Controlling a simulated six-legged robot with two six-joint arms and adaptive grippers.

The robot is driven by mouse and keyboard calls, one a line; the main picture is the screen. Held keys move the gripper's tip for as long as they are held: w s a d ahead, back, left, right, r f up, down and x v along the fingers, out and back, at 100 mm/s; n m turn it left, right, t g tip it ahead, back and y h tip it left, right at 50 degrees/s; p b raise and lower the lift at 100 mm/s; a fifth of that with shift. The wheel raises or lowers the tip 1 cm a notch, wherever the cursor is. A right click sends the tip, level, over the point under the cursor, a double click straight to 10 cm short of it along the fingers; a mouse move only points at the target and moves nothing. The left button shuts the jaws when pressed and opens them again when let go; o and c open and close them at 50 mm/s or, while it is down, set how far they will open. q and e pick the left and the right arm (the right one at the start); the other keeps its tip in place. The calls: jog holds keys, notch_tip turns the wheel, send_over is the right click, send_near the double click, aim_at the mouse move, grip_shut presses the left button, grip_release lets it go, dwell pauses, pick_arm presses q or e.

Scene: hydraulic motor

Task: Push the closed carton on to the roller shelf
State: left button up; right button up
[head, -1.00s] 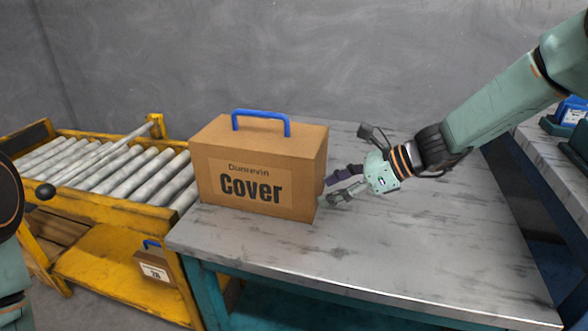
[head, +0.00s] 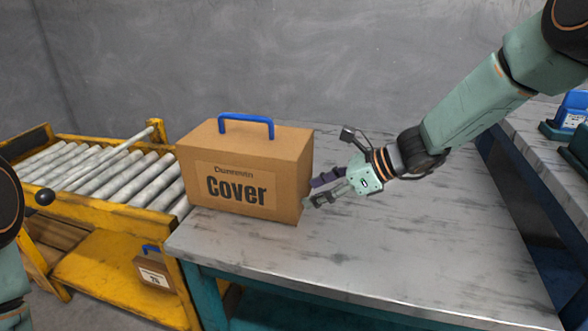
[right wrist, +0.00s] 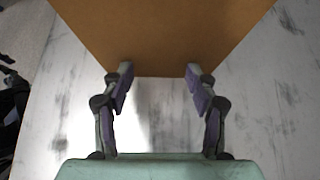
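The closed carton (head: 243,167) is brown, with a blue handle on top and a "Cover" label on its front. It stands upright at the left end of the grey table (head: 370,250), its left side beside the roller shelf (head: 120,180). My right gripper (head: 308,192) is at the carton's right side, fingers pointing at it. In the right wrist view the fingers (right wrist: 160,82) are apart with nothing between them, their tips at the carton's lower edge (right wrist: 160,40). Contact looks likely but is not certain. My left gripper is not in view.
The roller shelf has a yellow frame, with a small brown box (head: 153,272) with a blue handle on its lower level. A second table with blue items (head: 572,112) stands at the far right. The table right of the carton is clear.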

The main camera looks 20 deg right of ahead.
jog(key=shift+w+a, duration=0.75)
jog(key=shift+a, duration=0.35)
jog(key=shift+w+a, duration=0.75)
jog(key=shift+a, duration=0.35)
jog(key=shift+w+a, duration=0.75)
jog(key=shift+a, duration=0.35)
jog(key=shift+w+a, duration=0.7)
jog(key=shift+a, duration=0.4)
jog(key=shift+w+a, duration=0.75)
jog(key=shift+a, duration=0.35)
jog(key=shift+w+a+p, duration=0.25)
jog(key=shift+w+a, duration=0.6)
jog(key=shift+a, duration=0.3)
jog(key=shift+w+a+p, duration=0.2)
jog(key=shift+w+a, duration=0.6)
jog(key=shift+a, duration=0.3)
jog(key=shift+w+a+p, duration=0.3)
jog(key=shift+w+a, duration=0.4)
jog(key=shift+a, duration=0.4)
